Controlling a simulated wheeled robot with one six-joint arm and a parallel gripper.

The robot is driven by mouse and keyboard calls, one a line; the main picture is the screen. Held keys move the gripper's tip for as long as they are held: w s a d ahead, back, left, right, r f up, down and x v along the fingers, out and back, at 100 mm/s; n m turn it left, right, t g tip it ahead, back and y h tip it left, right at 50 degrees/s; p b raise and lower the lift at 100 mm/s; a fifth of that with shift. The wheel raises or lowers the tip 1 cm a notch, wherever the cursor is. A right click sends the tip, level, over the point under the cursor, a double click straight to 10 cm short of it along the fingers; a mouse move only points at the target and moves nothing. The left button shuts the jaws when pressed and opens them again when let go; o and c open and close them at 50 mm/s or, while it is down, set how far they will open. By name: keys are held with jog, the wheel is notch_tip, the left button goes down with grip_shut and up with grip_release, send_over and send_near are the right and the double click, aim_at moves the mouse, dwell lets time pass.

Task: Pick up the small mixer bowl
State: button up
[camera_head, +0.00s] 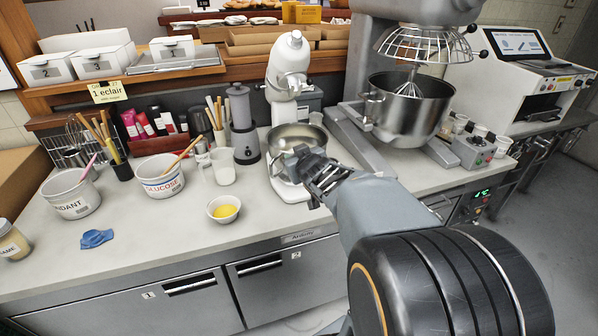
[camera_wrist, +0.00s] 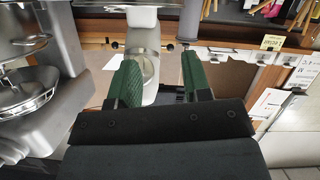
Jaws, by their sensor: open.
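The small mixer bowl (camera_head: 297,134) is a shiny metal bowl on the white stand mixer (camera_head: 290,75), below its head. My gripper (camera_head: 305,172) is open at the near side of the bowl and covers part of its front. I cannot tell whether they touch. In the wrist view, the two green fingers of my gripper (camera_wrist: 160,68) stand apart with a pale upright part of the small mixer (camera_wrist: 142,45) showing beyond and between them. I cannot clearly make out the small bowl in that view.
The large mixer's bowl (camera_head: 409,108) stands to the right. A grey grinder (camera_head: 241,122) and a white jug (camera_head: 223,166) stand left of the small mixer. A small bowl of yellow liquid (camera_head: 224,209) is nearer the counter edge.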

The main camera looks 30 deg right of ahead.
notch_tip(320, 180, down, 5)
jog(key=w+d+n+t+y+b, duration=0.2)
jog(key=y+b, duration=0.1)
jog(key=n+y+b, duration=0.3)
jog(key=y, duration=0.5)
send_near(271, 174)
jog(key=x, duration=0.4)
jog(key=shift+w+r, duration=0.1)
jog(key=shift+w, duration=0.05)
jog(key=shift+d+p+x, duration=0.1)
jog(key=shift+p+x, duration=0.1)
jog(key=shift+x, duration=1.35)
jog(key=shift+d+p+x, duration=0.15)
jog(key=shift+x, duration=1.4)
jog(key=shift+c, duration=0.2)
grip_shut()
